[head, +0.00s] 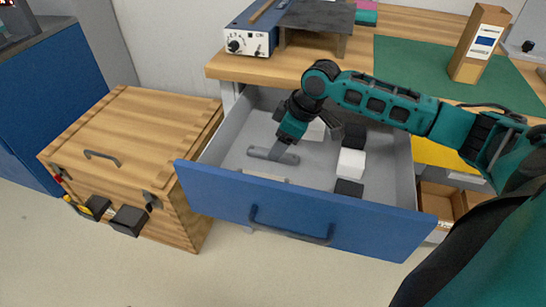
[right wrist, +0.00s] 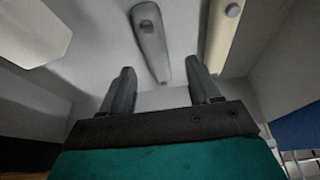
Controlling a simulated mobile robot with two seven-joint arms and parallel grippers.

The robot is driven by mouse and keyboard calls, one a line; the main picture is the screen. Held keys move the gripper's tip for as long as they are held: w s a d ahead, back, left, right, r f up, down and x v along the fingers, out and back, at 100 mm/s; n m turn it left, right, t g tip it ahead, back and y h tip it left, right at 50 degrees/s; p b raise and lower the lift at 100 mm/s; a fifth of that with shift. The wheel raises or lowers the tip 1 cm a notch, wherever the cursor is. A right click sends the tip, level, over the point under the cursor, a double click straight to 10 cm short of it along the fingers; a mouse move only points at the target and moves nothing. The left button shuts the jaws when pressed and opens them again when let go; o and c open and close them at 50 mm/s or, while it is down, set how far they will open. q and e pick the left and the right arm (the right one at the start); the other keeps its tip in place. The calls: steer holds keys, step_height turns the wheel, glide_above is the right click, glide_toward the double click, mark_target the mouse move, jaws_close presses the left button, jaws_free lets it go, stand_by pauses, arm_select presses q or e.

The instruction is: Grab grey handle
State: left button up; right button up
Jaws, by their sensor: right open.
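A flat grey handle (head: 262,154) with rounded ends lies loose on the floor of the open drawer (head: 400,170). My right gripper (head: 279,150) reaches down into the drawer just over the handle and hides part of it. In the right wrist view, my gripper (right wrist: 160,75) is open with two dark fingers apart and nothing held between them. The grey handle (right wrist: 150,38) runs lengthwise beyond the gap between the fingertips. I cannot tell the exact height of the fingertips above it. My left gripper is not in view.
White (head: 351,162) and black blocks (head: 349,188) lie to the right in the drawer. A pale bar (right wrist: 222,35) lies beside the handle. The blue drawer front (head: 220,202) carries a dark pull (head: 290,236). A wooden chest (head: 130,130) stands left; the worktop (head: 240,66) is behind.

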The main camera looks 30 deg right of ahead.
steer(key=x, duration=0.3)
steer(key=shift+w+f+b, duration=0.2)
steer(key=shift+f+b, duration=0.1)
steer(key=shift+b, duration=0.1)
jaws_close()
